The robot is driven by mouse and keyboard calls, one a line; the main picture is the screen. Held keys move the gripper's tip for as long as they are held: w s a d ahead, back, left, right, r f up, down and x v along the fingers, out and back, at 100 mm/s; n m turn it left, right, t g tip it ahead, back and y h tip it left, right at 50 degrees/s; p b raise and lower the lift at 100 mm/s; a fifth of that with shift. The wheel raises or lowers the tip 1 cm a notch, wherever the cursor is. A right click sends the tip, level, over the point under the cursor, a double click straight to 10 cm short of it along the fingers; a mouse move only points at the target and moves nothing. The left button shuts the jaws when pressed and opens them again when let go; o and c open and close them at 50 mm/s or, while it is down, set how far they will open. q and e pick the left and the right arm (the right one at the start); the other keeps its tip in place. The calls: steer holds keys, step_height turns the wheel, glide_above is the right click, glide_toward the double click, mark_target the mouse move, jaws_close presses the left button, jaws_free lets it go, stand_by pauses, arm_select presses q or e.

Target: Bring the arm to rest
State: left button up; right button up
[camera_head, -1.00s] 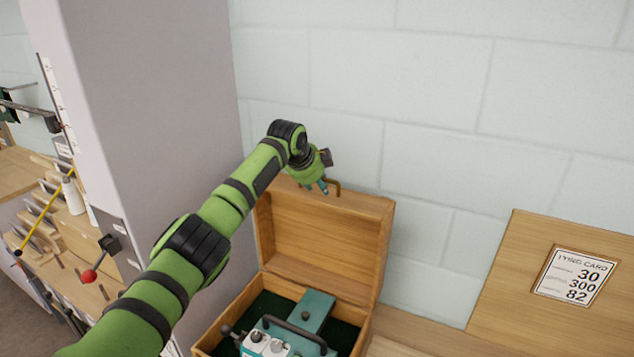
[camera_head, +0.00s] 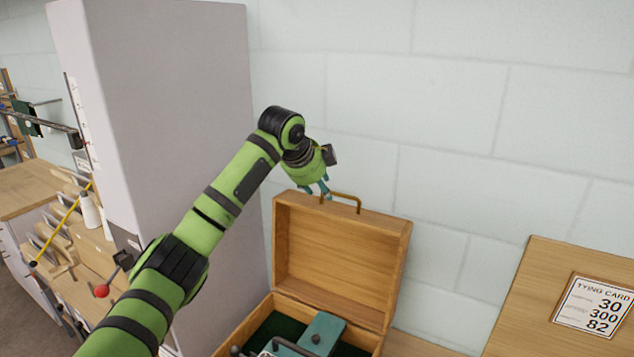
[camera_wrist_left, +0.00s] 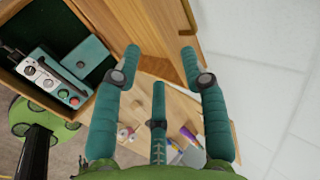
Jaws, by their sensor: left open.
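My left arm reaches in from the left in the head view. Its green gripper (camera_head: 318,188) has teal fingers and hangs at the top edge of the open lid (camera_head: 340,265), beside the brass handle (camera_head: 340,200). I cannot tell whether a fingertip touches the lid. In the left wrist view the gripper (camera_wrist_left: 160,65) is open, its fingers spread with nothing between them. The wooden case (camera_head: 245,335) stands open below and holds a teal device (camera_head: 322,333) on dark green lining. The device also shows in the left wrist view (camera_wrist_left: 85,60). My right gripper is not in view.
A grey pillar (camera_head: 165,110) stands left of the arm. A pale block wall (camera_head: 470,140) is behind the case. A wooden board with a tying card (camera_head: 595,305) is at the right. A bench (camera_head: 25,190) with tools and a red-knobbed lever (camera_head: 102,291) lies at the left.

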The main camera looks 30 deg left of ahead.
arm_select(q)
steer(key=shift+v, duration=0.85)
